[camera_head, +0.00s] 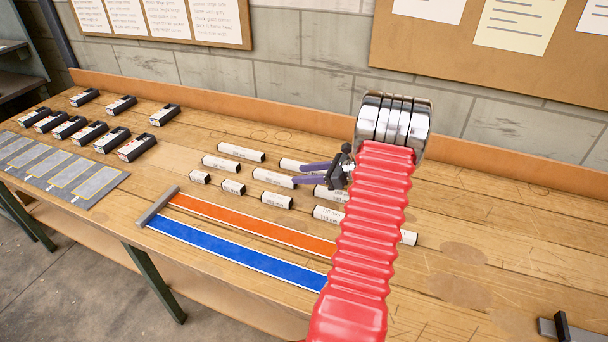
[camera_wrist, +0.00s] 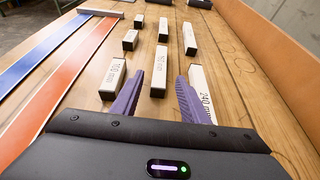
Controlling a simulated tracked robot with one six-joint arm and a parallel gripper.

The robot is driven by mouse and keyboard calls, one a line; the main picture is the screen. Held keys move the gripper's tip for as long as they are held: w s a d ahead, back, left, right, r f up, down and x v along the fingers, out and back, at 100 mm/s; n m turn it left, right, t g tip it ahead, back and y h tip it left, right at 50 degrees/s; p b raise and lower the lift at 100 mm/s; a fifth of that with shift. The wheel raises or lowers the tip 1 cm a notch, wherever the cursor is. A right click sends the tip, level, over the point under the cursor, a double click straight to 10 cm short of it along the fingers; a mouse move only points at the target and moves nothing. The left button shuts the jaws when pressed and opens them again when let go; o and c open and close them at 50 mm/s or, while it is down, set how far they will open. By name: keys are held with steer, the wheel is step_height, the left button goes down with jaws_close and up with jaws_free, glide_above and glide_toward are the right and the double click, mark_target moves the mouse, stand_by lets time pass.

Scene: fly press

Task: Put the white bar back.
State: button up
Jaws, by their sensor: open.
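Several white bars with printed lengths lie in rows on the wooden bench; which one the task means I cannot tell. My gripper (camera_head: 298,174) is open, its purple fingers pointing left among the bars. In the wrist view, my gripper (camera_wrist: 160,76) has one white bar (camera_wrist: 160,65) lying ahead and between its fingertips; this bar also shows in the head view (camera_head: 272,178). A shorter bar (camera_wrist: 113,78) lies left of the left finger. A bar marked 240 mm (camera_wrist: 198,76) lies by the right finger, partly hidden. My arm hides parts of other bars (camera_head: 327,214).
An orange strip (camera_head: 250,222) and a blue strip (camera_head: 235,248) run along the bench, with a grey stop (camera_head: 157,206) at their left end. Dark boxes (camera_head: 137,147) and a grey marked mat (camera_head: 98,184) lie at the left. An orange backboard (camera_head: 290,122) edges the rear.

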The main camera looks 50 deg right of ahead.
stand_by(0.4)
steer(key=w+a+r+n+g+y, duration=0.15)
steer(key=a+r+n, duration=0.3)
steer(key=a, duration=0.55)
steer(key=w+a+r+n+g, duration=0.1)
steer(key=a+r+n+g, duration=0.3)
steer(key=a, duration=0.6)
steer(key=w+a+r+n+g+y, duration=0.1)
steer(key=a+r+n+g, duration=0.1)
steer(key=a+r+n, duration=0.5)
steer(key=s+a+r+n+h, duration=0.2)
steer(key=s+a+n+h, duration=0.1)
steer(key=s+a+n, duration=0.5)
steer(key=s+a+r+n+h, duration=0.1)
steer(key=s+a+n+h, duration=0.2)
steer(key=s+a+n, duration=0.6)
steer(key=shift+s+a+r, duration=0.15)
steer(key=shift+a+r, duration=0.2)
steer(key=shift+a, duration=2.05)
